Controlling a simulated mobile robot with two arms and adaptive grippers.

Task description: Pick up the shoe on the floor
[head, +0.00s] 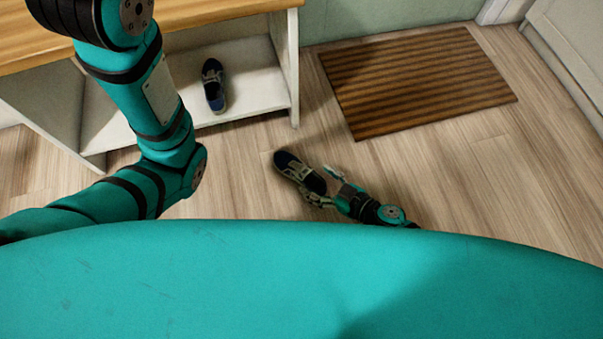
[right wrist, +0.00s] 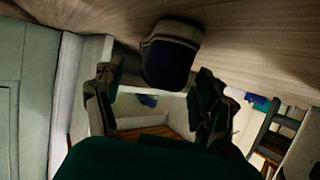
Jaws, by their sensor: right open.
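The dark blue shoe with beige trim (head: 288,163) lies on the wooden floor in the head view. My right gripper (head: 325,187) is at the shoe's near right end, low by the floor, with its fingers spread. In the right wrist view, the shoe (right wrist: 171,62) shows end-on beyond and between the two fingers of the open right gripper (right wrist: 155,80). I cannot tell whether a finger touches the shoe. My left arm crosses the left of the head view, but its gripper is out of view.
A matching shoe (head: 213,88) sits on the low white shelf (head: 250,75) of a wood-topped bench (head: 200,10). A brown striped doormat (head: 415,80) lies behind and right of the floor shoe. Clear floor (head: 510,185) extends to the right.

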